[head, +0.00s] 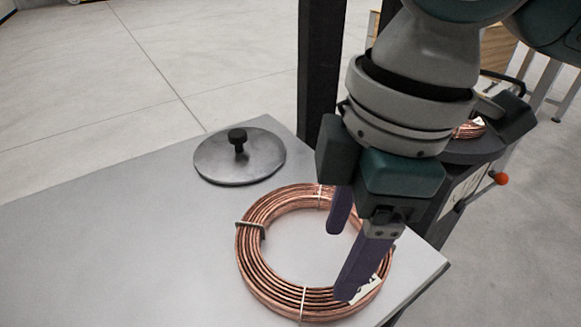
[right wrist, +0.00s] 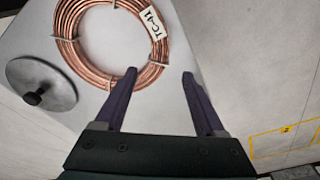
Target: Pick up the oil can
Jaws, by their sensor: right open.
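No oil can shows in either view. My right gripper (head: 340,262) is open, with nothing between its dark purple fingers. In the head view it hangs over the right part of a copper tube coil (head: 250,262) on the grey table. In the right wrist view the gripper (right wrist: 159,74) has its left fingertip overlapping the near edge of the coil (right wrist: 73,52), and its right fingertip appears outside the ring. I cannot tell whether a finger touches the coil. A white tag reading TC-41 (right wrist: 154,22) is on the coil. My left gripper is not in view.
A round grey lid with a black knob (head: 215,160) lies on the table (head: 100,240) behind the coil. A dark post (head: 320,70) stands at the far edge. A dark stand with an orange-red ball (head: 501,178) and more copper is behind my arm. The table's left is clear.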

